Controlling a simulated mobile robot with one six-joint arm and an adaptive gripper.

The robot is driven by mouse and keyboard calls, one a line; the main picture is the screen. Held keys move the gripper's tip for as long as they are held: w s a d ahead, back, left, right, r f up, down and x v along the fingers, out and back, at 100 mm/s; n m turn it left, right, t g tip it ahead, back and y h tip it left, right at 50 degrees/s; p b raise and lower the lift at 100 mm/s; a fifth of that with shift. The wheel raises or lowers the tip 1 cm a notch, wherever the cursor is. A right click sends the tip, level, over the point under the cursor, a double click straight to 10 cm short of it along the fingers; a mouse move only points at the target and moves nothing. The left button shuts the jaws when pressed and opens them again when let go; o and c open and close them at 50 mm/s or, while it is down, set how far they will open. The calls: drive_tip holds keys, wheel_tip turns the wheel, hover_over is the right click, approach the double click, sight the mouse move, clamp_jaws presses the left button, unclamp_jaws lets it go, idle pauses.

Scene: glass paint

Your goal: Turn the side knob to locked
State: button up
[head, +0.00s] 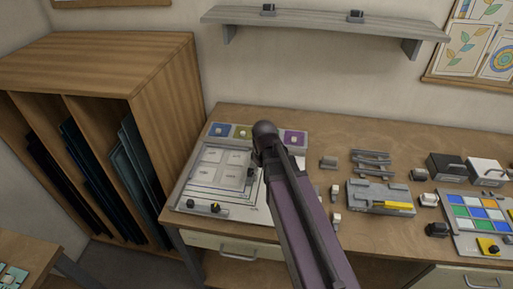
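A light grey panel (186,186) lies on the left part of the workbench. On its front edge are a dark knob (190,203) and a second black knob with a yellow mark (215,208). I cannot tell which one is the side knob, and no lock label is readable. My purple arm reaches in from the bottom, its end over the panel's right side. My gripper (253,167) is a small dark shape beneath the arm's end, behind and right of the two knobs, apart from them in the picture. Its fingers are mostly hidden.
Colored squares (243,131) line the panel's back. To the right stand a grey device with a yellow handle (397,206), black and white boxes (487,171), and a colored tile board (475,211). A wooden rack (160,105) stands left; a shelf (325,22) hangs above.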

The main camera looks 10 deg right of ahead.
drive_tip(key=w+r+n+p, duration=0.9)
drive_tip(key=w+r, duration=0.1)
drive_tip(key=w, duration=0.3)
drive_tip(key=shift+w+d+r+n, duration=0.15)
drive_tip(key=shift+r+n, duration=0.1)
drive_tip(key=shift+n, duration=0.15)
drive_tip(key=shift+f, duration=0.15)
wheel_tip(320, 180, down, 14)
drive_tip(key=b, duration=1.3)
drive_tip(key=shift+r+b, duration=0.25)
drive_tip(key=shift+b, duration=0.05)
clamp_jaws()
